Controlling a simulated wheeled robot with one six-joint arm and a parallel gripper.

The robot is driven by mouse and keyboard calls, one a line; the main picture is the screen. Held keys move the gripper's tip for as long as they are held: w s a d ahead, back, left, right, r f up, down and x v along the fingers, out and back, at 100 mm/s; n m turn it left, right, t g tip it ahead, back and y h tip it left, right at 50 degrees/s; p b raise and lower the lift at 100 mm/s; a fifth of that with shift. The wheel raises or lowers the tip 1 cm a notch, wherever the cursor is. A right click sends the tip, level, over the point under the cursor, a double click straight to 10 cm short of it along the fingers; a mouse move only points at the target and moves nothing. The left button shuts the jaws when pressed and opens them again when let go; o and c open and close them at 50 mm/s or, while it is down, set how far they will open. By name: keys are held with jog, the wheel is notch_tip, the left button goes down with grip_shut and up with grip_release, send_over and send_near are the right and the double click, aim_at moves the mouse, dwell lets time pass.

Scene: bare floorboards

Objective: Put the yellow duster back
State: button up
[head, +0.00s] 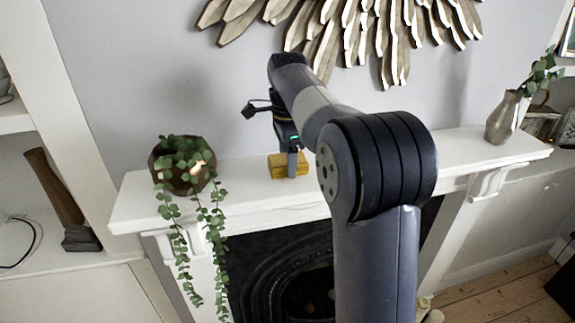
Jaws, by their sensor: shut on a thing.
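The yellow duster (278,168) is a small yellow block at the white mantelpiece (245,184), left of centre in the head view. My gripper (292,165) reaches down from above and is shut on the duster. A finger covers part of the duster's front. The duster appears to be at the shelf top, but I cannot tell whether it rests on it or is held just above.
A trailing plant in a brown pot (160,176) stands left of the duster, its vines hanging over the front edge. A metal vase (503,118) stands at the right end. A wooden sunburst decoration (355,30) hangs above. A mallet-like object (62,200) stands in the left alcove.

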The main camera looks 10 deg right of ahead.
jog(key=shift+f, duration=1.05)
jog(key=shift+f, duration=0.1)
jog(key=o, duration=0.9)
notch_tip(320, 180, up, 12)
jog(key=shift+r, duration=0.15)
